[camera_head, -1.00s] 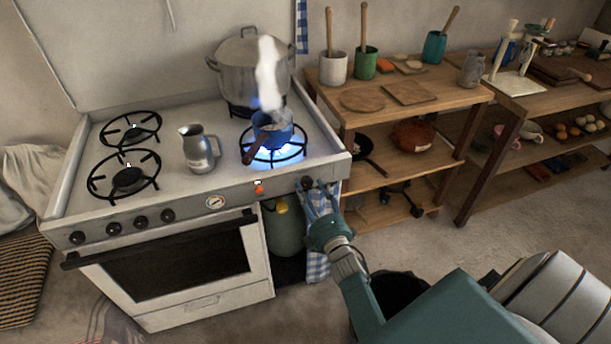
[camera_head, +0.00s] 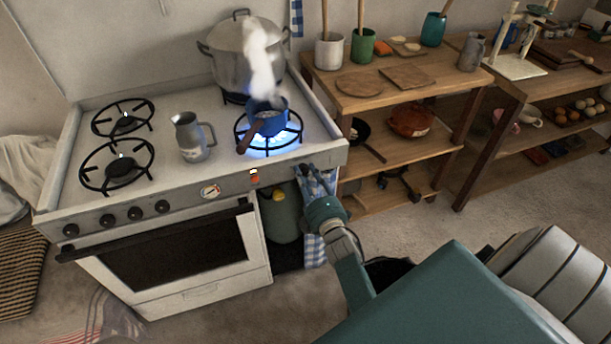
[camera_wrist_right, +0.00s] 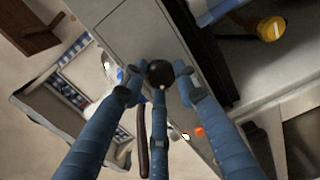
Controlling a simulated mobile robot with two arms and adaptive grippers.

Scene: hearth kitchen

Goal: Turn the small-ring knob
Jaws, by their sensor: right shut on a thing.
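The black round knob (camera_wrist_right: 159,74) is at the right end of the stove's front panel. In the wrist view it sits between the blue fingers of my right gripper (camera_wrist_right: 160,82), which is shut on it. In the head view my right gripper (camera_head: 311,176) reaches up to the panel's right end and hides the knob. The front right ring (camera_head: 285,145) burns with a blue flame under a small blue pot (camera_head: 268,118), with white steam above. My left gripper is not in view.
A grey jug (camera_head: 191,138) and a large lidded pot (camera_head: 244,58) stand on the stove (camera_head: 85,198). Several other knobs line the panel's left. A checked towel (camera_head: 314,250) and a green gas bottle (camera_head: 281,215) are below my gripper. A wooden shelf (camera_head: 345,93) stands close on the right.

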